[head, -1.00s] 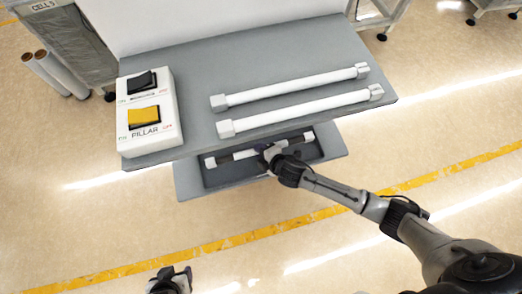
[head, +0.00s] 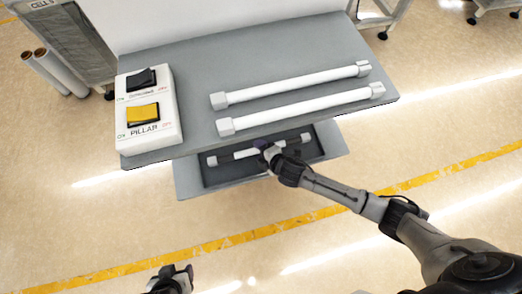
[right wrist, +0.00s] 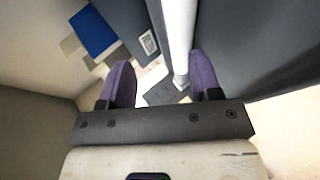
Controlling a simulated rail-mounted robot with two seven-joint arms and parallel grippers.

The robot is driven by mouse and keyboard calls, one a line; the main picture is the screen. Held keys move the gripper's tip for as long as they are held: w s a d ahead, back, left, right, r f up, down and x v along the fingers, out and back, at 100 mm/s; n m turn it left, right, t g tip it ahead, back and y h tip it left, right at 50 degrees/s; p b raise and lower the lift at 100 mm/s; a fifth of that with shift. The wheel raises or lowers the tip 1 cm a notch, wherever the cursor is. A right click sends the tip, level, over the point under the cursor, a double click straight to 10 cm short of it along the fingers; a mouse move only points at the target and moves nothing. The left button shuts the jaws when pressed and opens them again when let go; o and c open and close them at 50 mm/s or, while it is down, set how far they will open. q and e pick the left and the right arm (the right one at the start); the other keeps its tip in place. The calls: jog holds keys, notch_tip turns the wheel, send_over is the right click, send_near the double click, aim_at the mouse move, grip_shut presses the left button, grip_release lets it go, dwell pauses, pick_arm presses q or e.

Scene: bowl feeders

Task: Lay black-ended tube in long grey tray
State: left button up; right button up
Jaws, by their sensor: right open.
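The black-ended tube (head: 243,154), white with dark bands near its pale end caps, lies lengthwise in the long grey tray (head: 187,182) below the table's front edge. My right gripper (head: 268,153) is over the tube's middle and hides part of it. In the right wrist view its purple fingers (right wrist: 160,78) stand apart. The white tube (right wrist: 178,35) shows between them, nearer the right finger, and neither finger grips it. My left gripper (head: 174,278) is at the bottom edge, away from the tray; its jaw opening is unclear.
Two longer white tubes (head: 290,85) (head: 300,108) lie on the grey table (head: 195,70) above the tray. A white switch box (head: 148,117) with a black and a yellow rocker stands at the table's left. Open floor lies in front.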

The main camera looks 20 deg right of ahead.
jog(key=shift+s+d+r+p, duration=0.1)
jog(key=shift+s+r+p, duration=0.2)
jog(key=shift+s, duration=0.1)
jog(key=p+v, duration=0.4)
jog(key=v, duration=0.8)
jog(key=shift+s+d, duration=0.15)
jog(key=shift+s, duration=0.2)
jog(key=shift+r, duration=0.1)
